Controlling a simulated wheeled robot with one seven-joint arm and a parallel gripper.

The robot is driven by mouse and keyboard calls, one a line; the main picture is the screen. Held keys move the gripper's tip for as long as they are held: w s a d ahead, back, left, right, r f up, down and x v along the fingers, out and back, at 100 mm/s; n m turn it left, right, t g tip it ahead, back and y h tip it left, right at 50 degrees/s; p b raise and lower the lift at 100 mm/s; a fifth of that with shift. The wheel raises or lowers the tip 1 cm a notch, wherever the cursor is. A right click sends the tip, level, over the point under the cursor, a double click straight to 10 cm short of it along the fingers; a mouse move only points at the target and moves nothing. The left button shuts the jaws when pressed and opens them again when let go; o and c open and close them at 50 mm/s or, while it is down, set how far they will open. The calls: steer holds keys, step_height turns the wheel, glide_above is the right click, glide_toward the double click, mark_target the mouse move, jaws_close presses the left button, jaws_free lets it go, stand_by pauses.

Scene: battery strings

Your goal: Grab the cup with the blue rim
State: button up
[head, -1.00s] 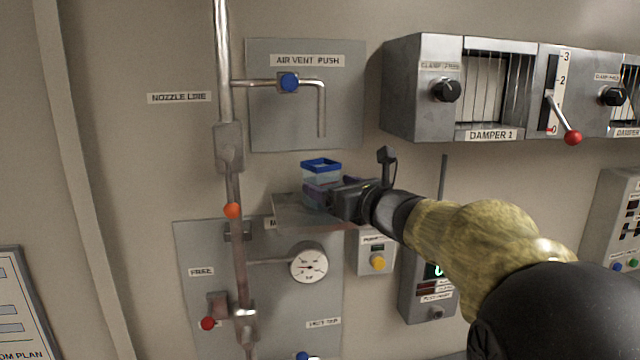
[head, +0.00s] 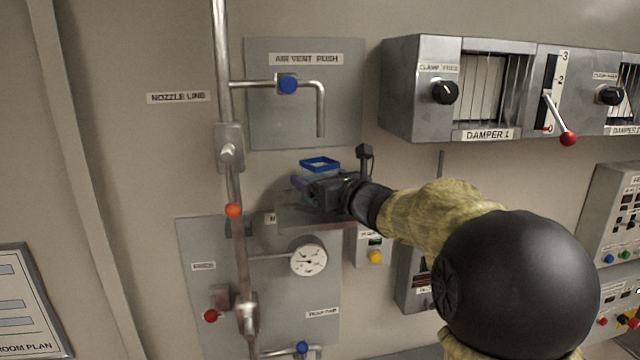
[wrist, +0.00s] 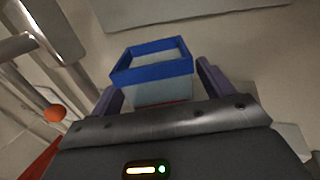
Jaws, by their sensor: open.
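The cup with the blue rim (head: 320,163) is a clear, square cup standing on a small grey shelf (head: 290,213) on the wall. It also shows in the wrist view (wrist: 152,62), upright, with its blue rim above my gripper. My gripper (head: 308,186) is at the cup, with one finger to each side of it. In the wrist view my gripper (wrist: 158,88) has purple fingers left and right of the cup, with a visible gap at the right finger. The gripper is open. The lower part of the cup is hidden behind the gripper body.
A vertical pipe (head: 221,70) with an orange knob (head: 234,210) runs left of the shelf. The air vent pipe (head: 321,110) ends above the cup. A pressure gauge (head: 308,256) is below the shelf. The damper box (head: 420,90) juts out at upper right.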

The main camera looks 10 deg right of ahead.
mark_target(328, 167)
steer(key=c, duration=1.1)
steer(key=shift+r, duration=0.1)
steer(key=shift+r+b, duration=0.3)
steer(key=shift+r, duration=0.15)
steer(key=shift+s+d+r+b, duration=0.15)
steer(key=shift+r+b, duration=0.2)
steer(key=shift+r, duration=0.25)
steer(key=shift+s+r+b, duration=0.1)
steer(key=shift+r+b, duration=0.2)
steer(key=shift+r, duration=0.25)
steer(key=b+v, duration=0.7)
steer(key=v, duration=1)
steer(key=shift+s, duration=0.2)
